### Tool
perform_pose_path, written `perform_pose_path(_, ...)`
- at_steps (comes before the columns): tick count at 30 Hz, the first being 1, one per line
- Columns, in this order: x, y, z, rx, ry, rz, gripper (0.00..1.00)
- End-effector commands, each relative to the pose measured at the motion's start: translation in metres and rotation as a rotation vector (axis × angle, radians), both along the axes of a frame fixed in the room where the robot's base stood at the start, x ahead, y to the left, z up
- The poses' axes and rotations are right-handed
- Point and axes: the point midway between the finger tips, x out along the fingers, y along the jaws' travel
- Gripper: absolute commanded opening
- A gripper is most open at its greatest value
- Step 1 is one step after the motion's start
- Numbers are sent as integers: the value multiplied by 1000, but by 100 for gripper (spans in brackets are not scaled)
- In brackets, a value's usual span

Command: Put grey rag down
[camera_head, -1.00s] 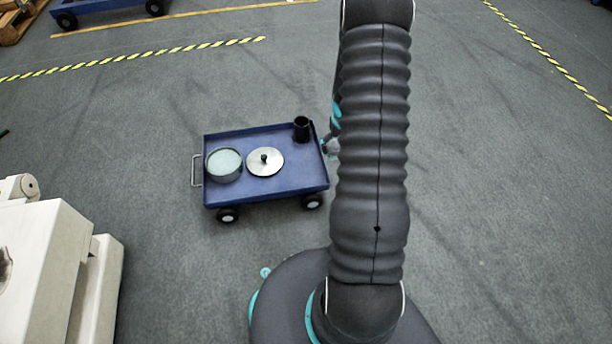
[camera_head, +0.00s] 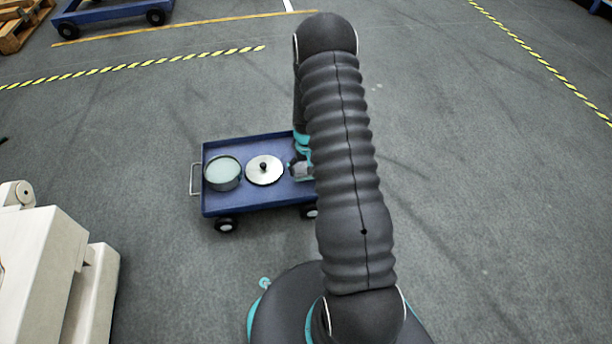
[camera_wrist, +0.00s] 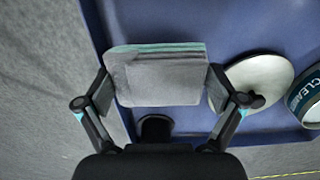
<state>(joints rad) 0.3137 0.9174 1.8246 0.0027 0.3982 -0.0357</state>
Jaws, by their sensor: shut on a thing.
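My gripper (camera_wrist: 160,88) is shut on the grey rag (camera_wrist: 158,78), a folded, rounded pad with a pale green layer along its far edge. One finger presses each side of it. In the wrist view the rag is over the blue cart tray (camera_wrist: 222,22); I cannot tell whether it touches the tray. In the head view the cart (camera_head: 255,199) stands left of my arm, which hides its right end.
On the tray a round tin (camera_head: 223,176) with a pale inside stands left of a silver disc (camera_head: 258,177) with a black knob. A cream machine (camera_head: 45,262) stands at lower left.

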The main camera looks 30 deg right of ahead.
Motion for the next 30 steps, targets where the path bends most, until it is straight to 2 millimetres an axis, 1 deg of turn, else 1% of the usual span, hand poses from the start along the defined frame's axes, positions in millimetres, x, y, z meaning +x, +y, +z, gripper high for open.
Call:
perform_pose_path(3,-1,0,-18,1,4,0,66)
perform_pose_path(7,-1,0,-33,0,2,0,66)
perform_pose_path(15,0,0,-34,-1,1,0,66)
perform_pose_path(19,-1,0,-38,-1,1,0,66)
perform_pose_path(20,-1,0,-37,-1,1,0,99)
perform_pose_path(30,-1,0,-36,-1,1,0,100)
